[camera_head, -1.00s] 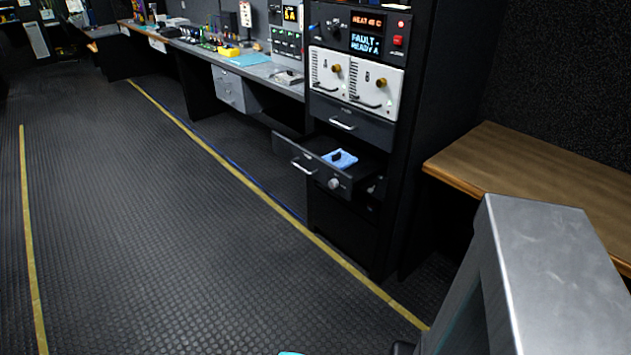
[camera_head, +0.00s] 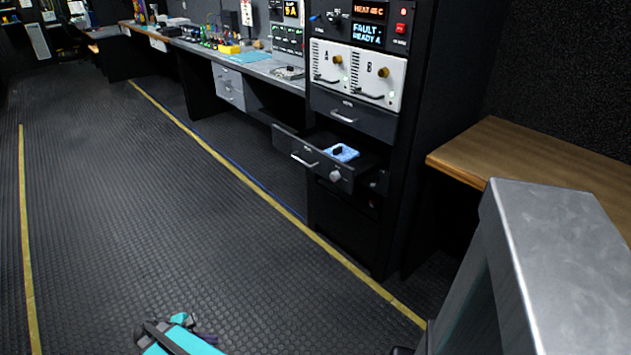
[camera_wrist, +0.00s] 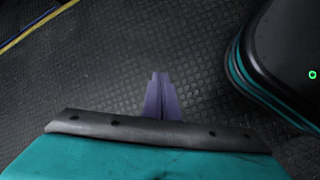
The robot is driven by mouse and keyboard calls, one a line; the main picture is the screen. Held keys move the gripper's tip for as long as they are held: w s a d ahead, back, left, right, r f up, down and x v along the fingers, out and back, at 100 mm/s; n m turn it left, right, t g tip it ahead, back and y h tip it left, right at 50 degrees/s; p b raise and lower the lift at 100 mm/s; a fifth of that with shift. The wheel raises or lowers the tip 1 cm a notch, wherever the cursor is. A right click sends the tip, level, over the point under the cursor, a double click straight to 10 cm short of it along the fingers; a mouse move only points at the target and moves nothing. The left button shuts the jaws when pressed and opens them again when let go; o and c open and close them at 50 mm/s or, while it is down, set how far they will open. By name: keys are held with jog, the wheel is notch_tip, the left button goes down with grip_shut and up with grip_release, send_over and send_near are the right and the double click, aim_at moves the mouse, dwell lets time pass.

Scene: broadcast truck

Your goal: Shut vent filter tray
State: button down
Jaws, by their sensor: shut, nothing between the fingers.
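An open dark drawer-like tray (camera_head: 319,166) sticks out of the equipment rack, with a bar handle and a round knob on its front. A blue cloth-like item (camera_head: 341,152) with a small dark object on it lies inside. I cannot read the tray's label. My gripper (camera_wrist: 159,78) shows in the wrist view with its purple fingers together and empty above the floor. In the head view, the teal end of my arm is low at the bottom edge, well in front of the tray and touching nothing of the rack.
A shut drawer (camera_head: 352,117) sits above the open tray, under two white modules (camera_head: 355,75) with handles. A wooden desk (camera_head: 530,165) stands right of the rack. A grey counter (camera_head: 240,66) with equipment runs left. The ribbed floor (camera_head: 120,210) in front is clear.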

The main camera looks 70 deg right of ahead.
aim_at(322, 168)
jog(key=d+r+n+h+b, duration=0.15)
jog(key=d+r, duration=0.25)
jog(key=d, duration=0.5)
jog(key=d+r+n+g+h+b, duration=0.15)
jog(key=d+r, duration=0.25)
jog(key=d, duration=0.4)
jog(key=d+r+h+b, duration=0.2)
jog(key=d+r, duration=0.3)
jog(key=d, duration=0.4)
jog(key=s+d+r+n+g+h+b, duration=0.1)
jog(key=s+d+r+g+h, duration=0.1)
jog(key=s+d+r, duration=0.3)
jog(key=s+d+r+n+g+h+b, duration=0.2)
jog(key=s+d+r, duration=0.4)
jog(key=d+r, duration=0.7)
jog(key=shift+s+d+r, duration=0.25)
jog(key=shift+s+r, duration=0.05)
jog(key=shift+r, duration=0.35)
jog(key=shift+d+g, duration=0.1)
jog(key=shift+g, duration=0.15)
jog(key=b+x, duration=0.2)
jog(key=x, duration=1.2)
jog(key=shift+r, duration=0.1)
jog(key=shift+w, duration=0.1)
